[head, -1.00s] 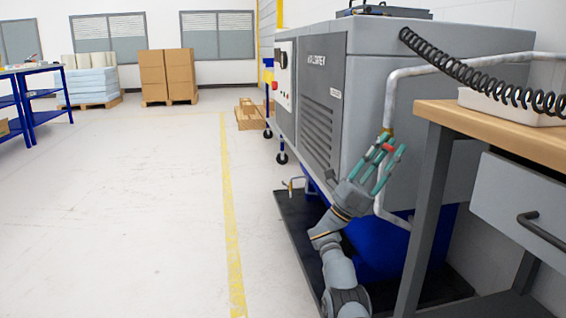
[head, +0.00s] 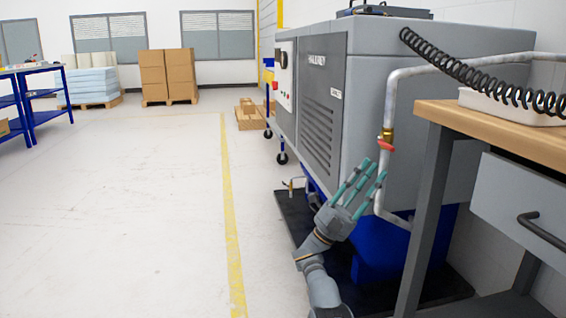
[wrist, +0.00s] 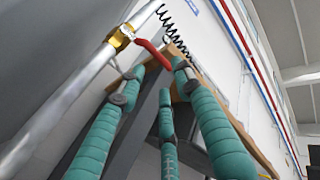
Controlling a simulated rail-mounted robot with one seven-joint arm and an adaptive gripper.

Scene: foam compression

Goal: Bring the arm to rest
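My gripper (head: 369,172) has several teal fingers and is empty. Its fingers are spread apart and point up and to the right, just below and left of a brass pipe valve (head: 387,133) with a red handle (head: 386,146). In the head view I see a small gap between the fingertips and the handle. In the wrist view my fingers (wrist: 160,80) are spread, with the brass valve (wrist: 121,38) and red handle (wrist: 153,53) beyond their tips. My arm runs down to the bottom edge of the head view.
A grey machine (head: 320,110) on a blue frame stands behind my gripper. A grey pipe (head: 391,95) runs along it. A workbench (head: 500,130) with a drawer (head: 525,205) is close on the right. A black coiled hose (head: 470,72) hangs above. The floor (head: 120,210) to the left is clear.

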